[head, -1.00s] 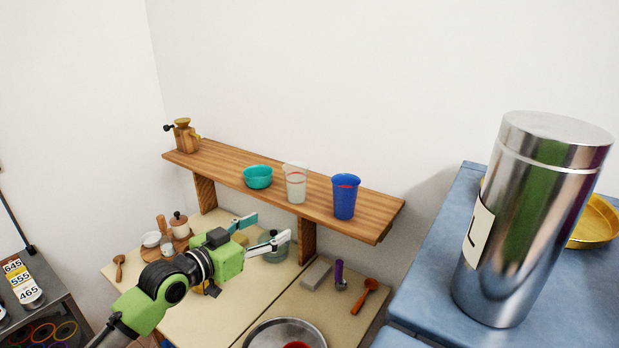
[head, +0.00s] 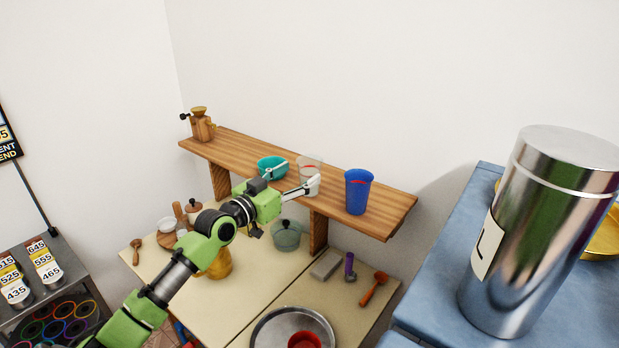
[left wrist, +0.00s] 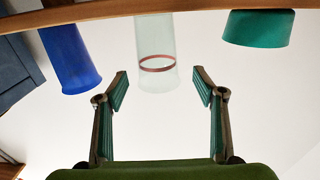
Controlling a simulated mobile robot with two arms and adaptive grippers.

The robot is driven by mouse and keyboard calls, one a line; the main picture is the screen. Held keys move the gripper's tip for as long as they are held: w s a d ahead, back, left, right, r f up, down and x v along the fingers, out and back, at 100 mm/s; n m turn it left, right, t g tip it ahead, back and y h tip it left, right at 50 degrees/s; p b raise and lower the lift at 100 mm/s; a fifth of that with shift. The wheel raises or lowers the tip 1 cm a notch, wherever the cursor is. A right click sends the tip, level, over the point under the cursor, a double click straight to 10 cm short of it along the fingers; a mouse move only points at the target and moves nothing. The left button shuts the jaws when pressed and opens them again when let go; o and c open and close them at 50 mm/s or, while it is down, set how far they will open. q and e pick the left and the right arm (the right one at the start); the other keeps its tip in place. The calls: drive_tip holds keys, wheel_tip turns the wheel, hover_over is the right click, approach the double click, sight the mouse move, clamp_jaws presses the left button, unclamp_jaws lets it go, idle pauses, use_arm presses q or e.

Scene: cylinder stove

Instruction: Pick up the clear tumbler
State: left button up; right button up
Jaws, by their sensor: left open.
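The clear tumbler (head: 309,167) stands upright on the wooden shelf (head: 385,213), between the teal bowl and the blue cup. It has a red band, and a finger hides part of its lower side in the head view. My left gripper (head: 301,174) is open and empty, at shelf height in front of the tumbler. In the left wrist view, which looks upside down, the tumbler (left wrist: 155,50) shows ahead, in line with the gap between the open fingers (left wrist: 160,88). It does not look gripped. My right gripper is not in view.
The blue cup (head: 358,192) stands right of the tumbler and the teal bowl (head: 270,165) close on its left. A wooden grinder (head: 201,125) is at the shelf's left end. Below are a lidded glass pot (head: 286,236) and a metal pan (head: 262,330). A tall steel canister (head: 535,235) stands at right.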

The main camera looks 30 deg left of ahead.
sight(317, 164)
use_arm(q)
drive_tip(key=shift+w+d+r+p, duration=0.1)
drive_tip(key=shift+w+r+p, duration=0.15)
drive_tip(key=shift+w, duration=0.2)
drive_tip(key=w, duration=0.1)
drive_tip(key=w+p, duration=0.1)
drive_tip(key=w, duration=0.1)
drive_tip(key=shift+w+d+f, duration=0.2)
drive_tip(key=shift+d+f, duration=0.05)
drive_tip(key=shift+f, duration=0.05)
drive_tip(key=shift+w+f, duration=0.1)
drive_tip(key=shift+w, duration=0.3)
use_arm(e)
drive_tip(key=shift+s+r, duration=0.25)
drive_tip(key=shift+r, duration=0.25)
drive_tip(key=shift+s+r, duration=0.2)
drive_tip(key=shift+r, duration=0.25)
use_arm(q)
drive_tip(key=c, duration=1.2)
